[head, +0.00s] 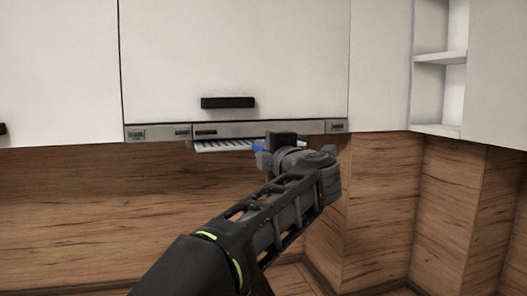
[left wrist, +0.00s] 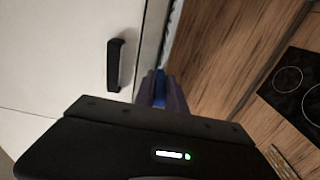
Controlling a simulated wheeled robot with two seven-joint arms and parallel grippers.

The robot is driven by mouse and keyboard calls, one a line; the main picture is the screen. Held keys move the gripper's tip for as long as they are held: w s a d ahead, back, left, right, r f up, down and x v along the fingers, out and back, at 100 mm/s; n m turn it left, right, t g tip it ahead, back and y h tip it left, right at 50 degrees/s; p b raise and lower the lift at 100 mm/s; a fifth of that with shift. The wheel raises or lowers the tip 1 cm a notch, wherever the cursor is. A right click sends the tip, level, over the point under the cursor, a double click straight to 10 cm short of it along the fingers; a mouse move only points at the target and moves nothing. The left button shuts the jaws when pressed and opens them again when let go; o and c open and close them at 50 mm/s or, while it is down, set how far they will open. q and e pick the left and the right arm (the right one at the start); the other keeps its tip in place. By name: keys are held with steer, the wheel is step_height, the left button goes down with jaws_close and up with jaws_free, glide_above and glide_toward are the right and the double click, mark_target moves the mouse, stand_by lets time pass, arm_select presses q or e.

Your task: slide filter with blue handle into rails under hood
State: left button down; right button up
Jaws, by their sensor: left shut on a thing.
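The filter (head: 222,146) is a light slatted panel just below the hood (head: 233,129), a slim grey metal strip under the wall cabinet. Its blue handle (head: 259,146) shows at the panel's right end, beside my left gripper (head: 268,147). My left gripper is shut on the handle, under the hood's front edge. In the left wrist view the blue handle (left wrist: 160,88) shows between the fingers. The rails and the filter's far edge are hidden, so I cannot tell whether the filter sits in the rails. My right gripper is out of view.
White wall cabinets with a black handle (head: 228,102) are above the hood. Open corner shelves (head: 438,90) are at the right. The oak splashback (head: 100,210) stands behind. A black hob (left wrist: 300,90) shows at the right of the left wrist view.

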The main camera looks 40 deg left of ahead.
arm_select(q)
steer(key=shift+x, duration=2.95)
steer(key=shift+w+d, duration=0.15)
steer(key=shift+d, duration=0.05)
steer(key=c, duration=1.3)
jaws_free()
steer(key=shift+f, duration=0.1)
steer(key=shift+s+d+f+b, duration=0.25)
steer(key=shift+s+d+b, duration=0.15)
steer(key=shift+d+b, duration=0.25)
steer(key=shift+f+b+v, duration=0.2)
steer(key=shift+b+v, duration=0.5)
steer(key=shift+v, duration=0.35)
steer(key=shift+f+b+v, duration=0.2)
steer(key=shift+b+v, duration=0.5)
steer(key=shift+v, duration=0.35)
steer(key=b+v, duration=0.2)
steer(key=v, duration=0.1)
steer(key=b+v, duration=0.1)
steer(key=v, duration=0.1)
steer(key=shift+s+a+f, duration=0.1)
steer(key=shift+s+f, duration=0.2)
steer(key=shift+s, duration=0.1)
